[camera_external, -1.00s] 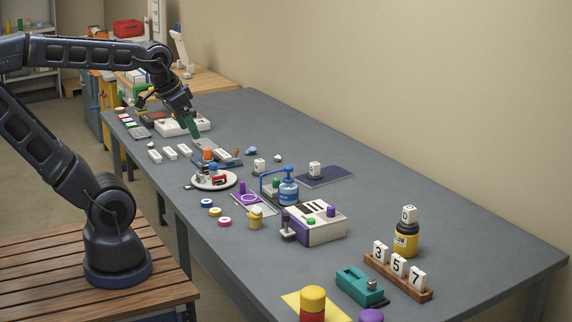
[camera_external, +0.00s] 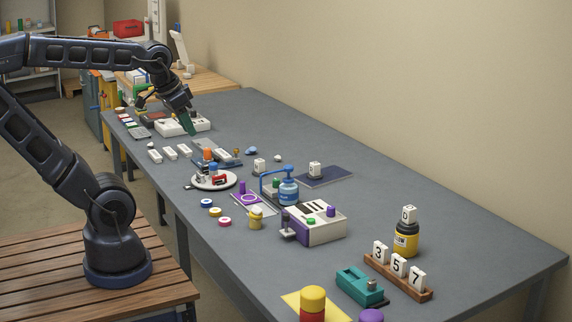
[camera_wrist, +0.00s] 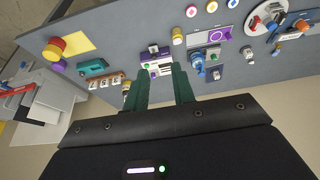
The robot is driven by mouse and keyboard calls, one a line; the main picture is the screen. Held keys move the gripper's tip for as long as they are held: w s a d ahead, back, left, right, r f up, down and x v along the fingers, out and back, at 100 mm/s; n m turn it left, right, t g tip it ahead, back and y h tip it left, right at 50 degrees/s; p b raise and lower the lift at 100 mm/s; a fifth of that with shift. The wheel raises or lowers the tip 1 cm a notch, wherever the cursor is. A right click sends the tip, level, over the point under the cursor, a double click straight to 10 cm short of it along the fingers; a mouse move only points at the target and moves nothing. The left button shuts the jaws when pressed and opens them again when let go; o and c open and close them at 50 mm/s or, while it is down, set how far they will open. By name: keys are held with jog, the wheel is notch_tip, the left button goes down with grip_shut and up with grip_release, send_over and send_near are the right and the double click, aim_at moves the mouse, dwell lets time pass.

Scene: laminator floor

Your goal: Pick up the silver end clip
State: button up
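I cannot make out the silver end clip for certain in either view. A small dark-and-grey piece (camera_external: 188,187) lies at the left edge of the round white plate (camera_external: 228,184), too small to identify. My gripper (camera_external: 190,130) hangs above the far part of the table, near the white control box, with its green fingers pointing down. In the wrist view my gripper (camera_wrist: 160,78) shows two green fingers apart, with nothing held between them. The white and purple machine (camera_wrist: 154,51) appears beyond the fingertips there.
The table's wall side is mostly clear.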

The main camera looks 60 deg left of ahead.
jog(key=w+a+m+g+y, duration=0.1)
jog(key=w+a+m+g, duration=0.1)
jog(key=w+a+m, duration=0.6)
jog(key=m+g+h, duration=0.2)
jog(key=m+g, duration=0.1)
jog(key=m, duration=0.7)
send_over(200, 173)
jog(key=a, duration=0.2)
notch_tip(200, 173, down, 22)
jog(key=f, duration=0.3)
jog(key=d+f, duration=0.1)
jog(key=f, duration=0.6)
jog(key=shift+d, duration=0.3)
grip_shut()
